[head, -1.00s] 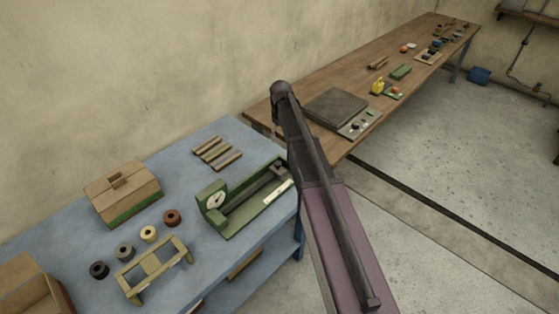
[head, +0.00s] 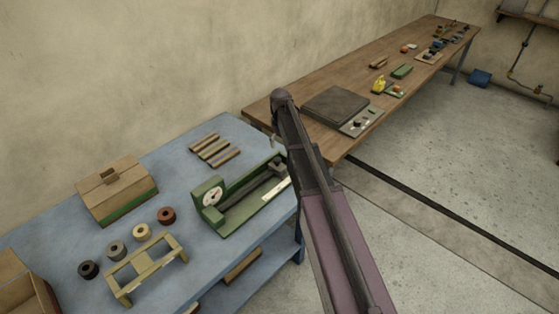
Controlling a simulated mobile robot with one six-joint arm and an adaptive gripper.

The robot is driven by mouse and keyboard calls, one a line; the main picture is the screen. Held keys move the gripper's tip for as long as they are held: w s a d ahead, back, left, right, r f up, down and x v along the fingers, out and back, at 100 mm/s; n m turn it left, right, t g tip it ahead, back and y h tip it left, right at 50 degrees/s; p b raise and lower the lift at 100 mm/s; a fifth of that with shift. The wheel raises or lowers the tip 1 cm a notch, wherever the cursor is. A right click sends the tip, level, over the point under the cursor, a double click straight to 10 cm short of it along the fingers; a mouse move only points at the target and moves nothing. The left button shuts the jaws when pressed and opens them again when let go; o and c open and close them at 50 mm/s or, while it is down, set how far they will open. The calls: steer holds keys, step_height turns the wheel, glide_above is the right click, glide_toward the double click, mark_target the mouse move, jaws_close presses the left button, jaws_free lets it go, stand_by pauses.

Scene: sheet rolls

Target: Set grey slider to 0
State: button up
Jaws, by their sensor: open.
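A green device (head: 238,226) with a white dial (head: 213,196) stands at the right end of the blue bench. A dark grey block (head: 276,170), perhaps the grey slider, sits toward the right end of its channel. A white strip (head: 276,189) runs along the device's front edge; its marks are too small to read. My arm rises in front of the bench's right edge. My gripper (head: 277,145) is open, small and partly hidden by the arm, above and beyond the device's right end. No contact with the block shows.
The blue bench (head: 60,236) also holds a wooden box (head: 115,190), several rolls (head: 141,232), a wooden frame (head: 146,270) and several bars (head: 214,149). A brown table (head: 330,84) with a dark slab (head: 336,104) stands behind. The floor at right is clear.

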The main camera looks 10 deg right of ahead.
mark_target(277, 166)
steer(key=shift+f+b, duration=3.35)
steer(key=shift+f, duration=0.25)
steer(key=shift+s+r, duration=0.1)
steer(key=shift+s, duration=0.05)
steer(key=c, duration=1.1)
steer(key=shift+d, duration=0.15)
jaws_close()
steer(key=o, duration=1.1)
jaws_free()
steer(key=shift+w, duration=0.2)
